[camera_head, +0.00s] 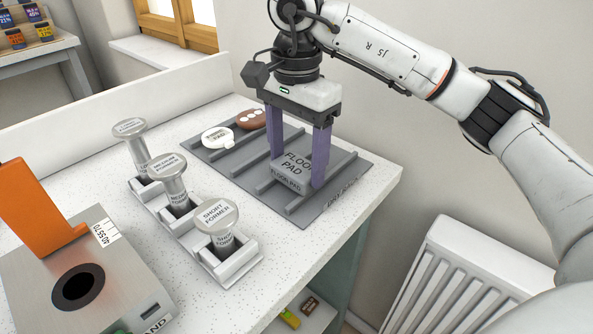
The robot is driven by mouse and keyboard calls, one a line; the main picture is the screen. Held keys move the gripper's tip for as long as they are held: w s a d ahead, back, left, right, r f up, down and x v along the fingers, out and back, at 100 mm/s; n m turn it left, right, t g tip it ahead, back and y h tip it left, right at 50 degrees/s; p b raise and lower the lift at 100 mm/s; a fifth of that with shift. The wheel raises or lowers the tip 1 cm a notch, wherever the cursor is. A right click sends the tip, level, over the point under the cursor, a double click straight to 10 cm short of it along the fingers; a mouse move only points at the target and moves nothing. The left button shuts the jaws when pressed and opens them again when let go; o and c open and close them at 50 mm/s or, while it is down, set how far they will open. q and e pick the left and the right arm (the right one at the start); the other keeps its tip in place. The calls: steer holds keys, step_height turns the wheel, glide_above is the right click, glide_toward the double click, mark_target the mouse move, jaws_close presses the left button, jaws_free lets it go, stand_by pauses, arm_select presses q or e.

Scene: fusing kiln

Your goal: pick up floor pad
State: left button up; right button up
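The floor pad (291,181) is a grey block lettered "FLOOR PAD" on its top and front. It lies in a slot of the dark grey ribbed mat (314,209) on the speckled counter. My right gripper (298,171) comes down from above with its two purple fingers on either side of the pad, one at the left and one at the right. The fingertips reach down to about the pad's height. I cannot tell whether the fingers touch its sides. The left gripper is not in view.
A white round pad (217,138) and a brown oval piece (251,119) lie on the mat's far part. A white rack (244,262) holds metal formers, including the short former (215,214). A steel box with an orange upright (36,211) stands front left. The counter's right edge is near the mat.

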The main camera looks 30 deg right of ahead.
mark_target(297, 165)
steer(key=shift+c, duration=1.2)
step_height(297, 165, up, 10)
steer(key=p, duration=0.2)
steer(key=o, duration=0.5)
steer(key=c, duration=0.4)
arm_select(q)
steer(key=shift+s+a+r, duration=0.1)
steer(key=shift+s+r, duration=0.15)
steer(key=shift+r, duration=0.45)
